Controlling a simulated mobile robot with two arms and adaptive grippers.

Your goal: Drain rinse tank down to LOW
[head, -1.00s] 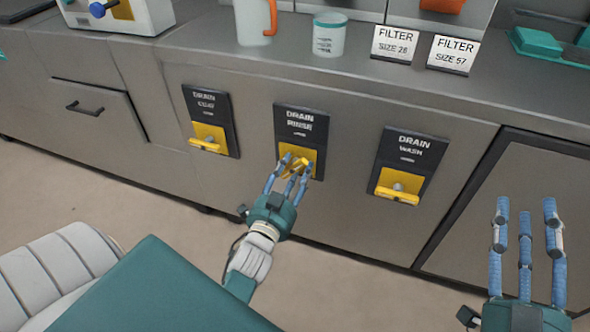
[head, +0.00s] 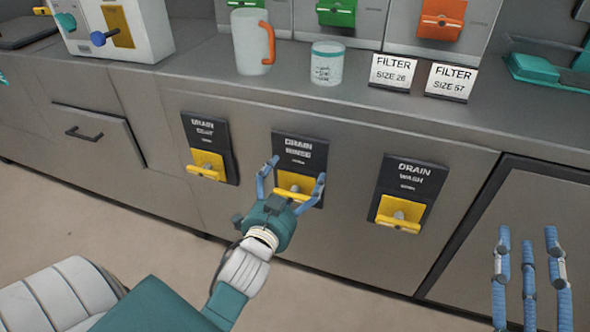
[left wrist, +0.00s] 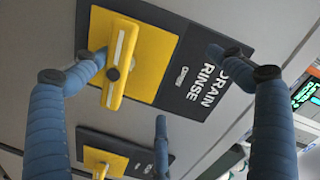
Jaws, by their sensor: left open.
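The yellow DRAIN RINSE handle (head: 292,193) is a level bar on a yellow plate, below its dark label (head: 299,148) on the steel cabinet front. My left gripper (head: 294,176) is open in front of this handle, with blue fingers spread to either side of it. In the left wrist view the handle (left wrist: 119,65) sits between the spread fingers, and a fingertip is close to its plate; I cannot tell whether they touch. My right gripper (head: 528,238) has its fingers straight and apart, empty, at the lower right. The rinse tank level is not readable.
Similar yellow handles sit at the left drain panel (head: 206,172) and at DRAIN WASH (head: 398,226). On the counter stand a jug with an orange handle (head: 252,45), a cup (head: 327,65) and two FILTER signs (head: 393,72). Lit display text (left wrist: 305,95) shows in the wrist view.

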